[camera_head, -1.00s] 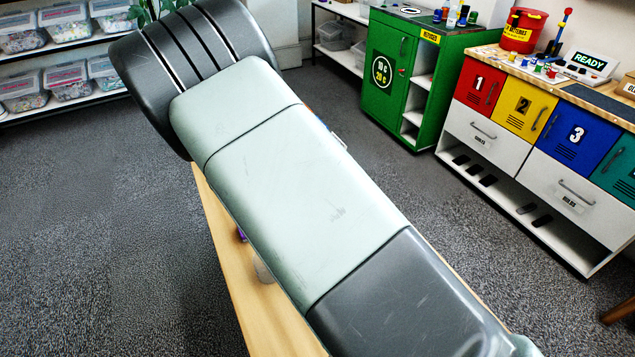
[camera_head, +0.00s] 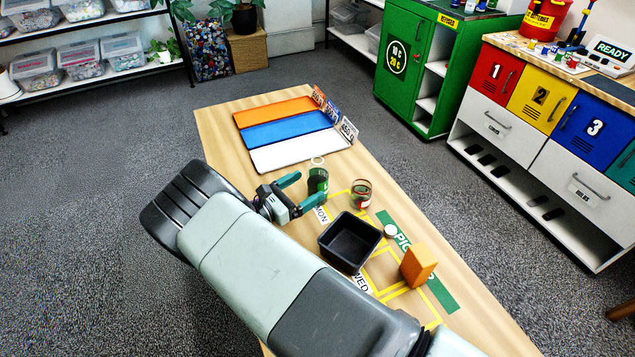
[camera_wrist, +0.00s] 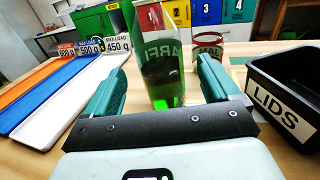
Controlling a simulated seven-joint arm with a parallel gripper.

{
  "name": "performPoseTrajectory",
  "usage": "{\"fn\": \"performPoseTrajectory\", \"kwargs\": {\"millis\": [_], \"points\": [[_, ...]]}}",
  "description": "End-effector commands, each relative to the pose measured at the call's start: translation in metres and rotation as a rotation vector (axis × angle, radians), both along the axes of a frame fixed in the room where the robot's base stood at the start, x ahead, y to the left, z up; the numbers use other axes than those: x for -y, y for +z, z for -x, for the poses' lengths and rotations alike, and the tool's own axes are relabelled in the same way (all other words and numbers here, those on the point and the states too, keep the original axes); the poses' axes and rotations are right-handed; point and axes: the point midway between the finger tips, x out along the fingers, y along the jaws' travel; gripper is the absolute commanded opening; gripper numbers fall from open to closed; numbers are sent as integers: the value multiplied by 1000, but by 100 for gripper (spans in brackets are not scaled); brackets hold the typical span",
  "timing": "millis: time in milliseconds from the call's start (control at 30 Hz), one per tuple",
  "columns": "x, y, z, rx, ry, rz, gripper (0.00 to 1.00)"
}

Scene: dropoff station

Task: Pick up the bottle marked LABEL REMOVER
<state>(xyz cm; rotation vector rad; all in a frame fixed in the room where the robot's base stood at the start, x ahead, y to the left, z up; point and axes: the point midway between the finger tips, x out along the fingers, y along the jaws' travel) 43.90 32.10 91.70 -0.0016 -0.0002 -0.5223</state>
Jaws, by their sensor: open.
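A clear bottle with dark green liquid (camera_head: 317,183) stands upright on the wooden table, with a pale ring at its top. In the wrist view the bottle (camera_wrist: 166,72) shows large letters, only partly readable, so I cannot confirm the full name. My gripper (camera_head: 302,191) is open and empty, low over the table to the left of the bottle and pointing at it. In the wrist view the green fingers (camera_wrist: 162,86) flank the bottle's lower part with a gap on each side. I cannot tell how far between the tips it stands.
A glass jar (camera_head: 361,194) stands right of the bottle. A black LIDS bin (camera_head: 349,243), a small white round item (camera_head: 390,231) and an orange block (camera_head: 418,265) lie nearer. Orange, blue and white trays (camera_head: 290,133) with load signs (camera_head: 347,129) fill the far end.

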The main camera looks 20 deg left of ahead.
Motion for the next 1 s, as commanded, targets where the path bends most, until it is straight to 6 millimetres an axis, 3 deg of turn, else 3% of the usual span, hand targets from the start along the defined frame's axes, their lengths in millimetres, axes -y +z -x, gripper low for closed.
{"fn": "performPoseTrajectory", "kwargs": {"millis": [333, 567, 1000], "points": [[23, 1, -39, 1, -3, -2, 89], [24, 1, -42, 1, -1, -2, 89], [24, 1, -42, 1, -1, -1, 26]]}}
